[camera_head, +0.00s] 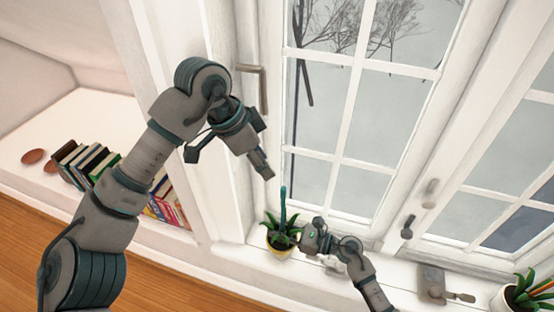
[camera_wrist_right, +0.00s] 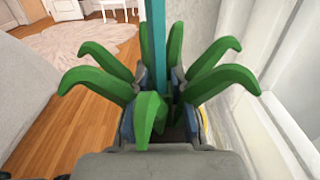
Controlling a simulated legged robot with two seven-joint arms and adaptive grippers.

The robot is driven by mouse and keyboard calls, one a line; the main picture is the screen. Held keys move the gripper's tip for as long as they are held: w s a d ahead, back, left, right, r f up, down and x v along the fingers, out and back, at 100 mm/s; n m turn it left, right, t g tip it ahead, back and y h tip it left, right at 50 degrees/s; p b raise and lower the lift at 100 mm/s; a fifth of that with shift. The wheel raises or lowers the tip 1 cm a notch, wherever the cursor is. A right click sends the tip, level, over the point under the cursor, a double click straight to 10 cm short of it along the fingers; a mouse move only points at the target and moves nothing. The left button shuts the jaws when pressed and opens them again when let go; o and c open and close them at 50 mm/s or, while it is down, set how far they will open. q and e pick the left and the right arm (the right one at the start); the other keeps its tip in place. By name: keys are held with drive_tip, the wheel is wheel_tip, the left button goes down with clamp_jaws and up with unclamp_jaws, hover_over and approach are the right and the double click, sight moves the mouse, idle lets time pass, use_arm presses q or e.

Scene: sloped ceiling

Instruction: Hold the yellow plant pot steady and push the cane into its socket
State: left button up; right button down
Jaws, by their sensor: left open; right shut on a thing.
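The yellow plant pot (camera_head: 281,250) stands on the white sill and holds a green spiky plant. The teal cane (camera_head: 283,203) stands nearly upright among the leaves. My right gripper (camera_head: 309,238) is at the pot's right side, shut on it. In the right wrist view the cane (camera_wrist_right: 155,45) rises between the leaves, and a little yellow of the pot (camera_wrist_right: 204,124) shows beside a finger; the socket and the cane's foot are hidden. My left gripper (camera_head: 264,168) is open and empty, above and left of the cane's top, apart from it.
A window with a handle (camera_head: 254,73) rises behind the sill. A second potted plant (camera_head: 520,296) and a grey latch-like item (camera_head: 440,286) are on the right. Books (camera_head: 90,165) and two brown ovals (camera_head: 34,156) lie on the left.

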idle(0.4)
drive_tip(key=c, duration=1)
unclamp_jaws()
drive_tip(key=v, duration=1.2)
drive_tip(key=shift+f, duration=0.1)
